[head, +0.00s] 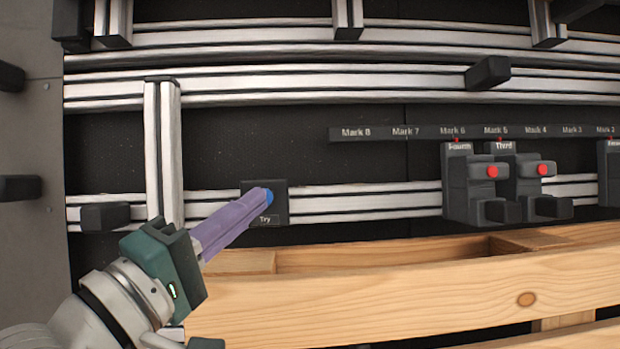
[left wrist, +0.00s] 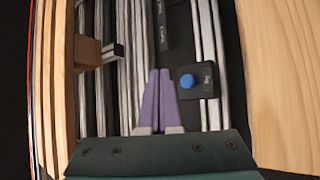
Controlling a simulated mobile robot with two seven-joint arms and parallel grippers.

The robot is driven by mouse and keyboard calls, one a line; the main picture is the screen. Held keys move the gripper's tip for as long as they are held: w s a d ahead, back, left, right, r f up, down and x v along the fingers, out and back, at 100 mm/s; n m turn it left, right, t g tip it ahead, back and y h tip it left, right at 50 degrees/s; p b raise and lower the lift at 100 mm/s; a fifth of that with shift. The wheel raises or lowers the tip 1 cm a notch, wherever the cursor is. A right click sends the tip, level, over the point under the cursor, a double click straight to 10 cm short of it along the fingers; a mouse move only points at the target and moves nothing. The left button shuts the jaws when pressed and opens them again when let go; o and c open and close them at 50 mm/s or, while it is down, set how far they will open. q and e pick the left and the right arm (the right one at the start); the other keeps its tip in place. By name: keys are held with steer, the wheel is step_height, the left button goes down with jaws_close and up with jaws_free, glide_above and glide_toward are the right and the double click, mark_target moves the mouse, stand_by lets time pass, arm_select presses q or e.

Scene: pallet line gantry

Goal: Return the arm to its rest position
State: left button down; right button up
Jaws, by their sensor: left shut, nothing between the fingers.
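My left gripper (head: 259,194) comes in from the lower left in the head view, with its two long purple fingers closed together and nothing between them. Its tips overlap the left part of a blue round button on a dark box labelled "Try" (head: 267,220). In the left wrist view the fingertips (left wrist: 159,72) lie just left of the blue button (left wrist: 187,81), with a small gap in the picture. I cannot tell how far the tips are from the box in depth. My right gripper is in neither view.
Wooden pallet boards (head: 420,297) run across below the gripper. Metal rails (head: 300,85) cross behind. At the right, dark stops labelled "Fourth" (head: 457,200) and "Third" (head: 503,165), with red buttons, sit below a mark strip (head: 385,134). A grey panel (head: 40,250) borders the left.

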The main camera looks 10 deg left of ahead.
arm_select(q)
steer(key=s+d+f+m+g, duration=0.1)
steer(key=s+f+m+g, duration=0.1)
steer(key=m, duration=0.1)
steer(key=s+d+f+m+g, duration=0.1)
steer(key=shift+s+d+f+m, duration=0.2)
steer(key=shift+d+f+m, duration=0.1)
steer(key=s+a+f+m+g+y+p, duration=0.1)
steer(key=s+a+m+g+y, duration=0.35)
steer(key=s, duration=0.55)
steer(key=s+a+f+m+g+y+p, duration=0.1)
steer(key=s+a+f+m+g+y, duration=0.15)
steer(key=s+m+g, duration=0.65)
step_height(320, 180, up, 29)
steer(key=s+n+t+h+p, duration=0.1)
steer(key=n+t+p, duration=0.1)
steer(key=p, duration=2.5)
steer(key=shift+s+a+f+t+p, duration=0.15)
steer(key=shift+a+f+t+p, duration=0.05)
steer(key=shift+t+p, duration=0.25)
